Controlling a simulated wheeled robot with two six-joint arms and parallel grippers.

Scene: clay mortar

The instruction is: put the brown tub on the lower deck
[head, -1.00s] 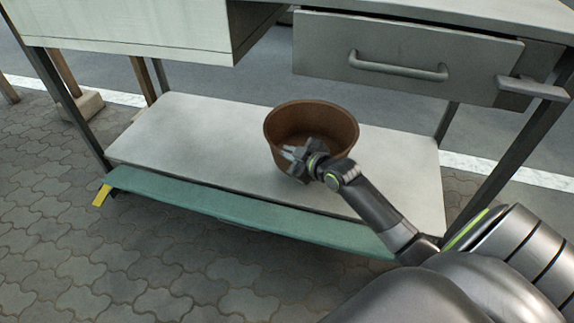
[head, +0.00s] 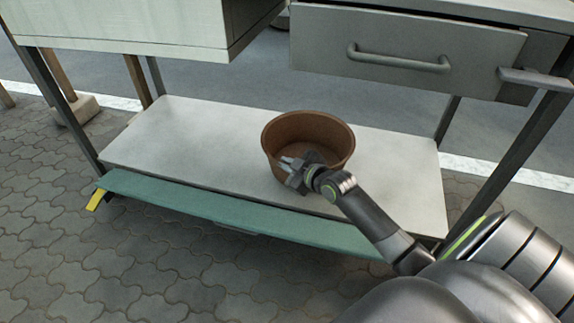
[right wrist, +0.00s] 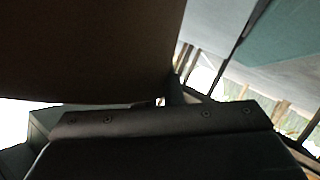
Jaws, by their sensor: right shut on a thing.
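The brown tub (head: 308,130) is round, open at the top and looks empty. It is upright at the lower deck (head: 190,140), a pale grey shelf under the workbench, right of its middle. I cannot tell whether its base touches the deck. My right gripper (head: 293,170) is shut on the tub's near wall. In the right wrist view the tub's brown wall (right wrist: 90,50) fills the upper left, close against the gripper (right wrist: 160,105). My left gripper is not in view.
A green board (head: 230,212) runs along the deck's front edge, with a yellow piece (head: 96,199) at its left end. Above hang a drawer (head: 405,55) with a handle and a pale cabinet (head: 120,25). Dark legs stand at the corners. The deck's left part is clear.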

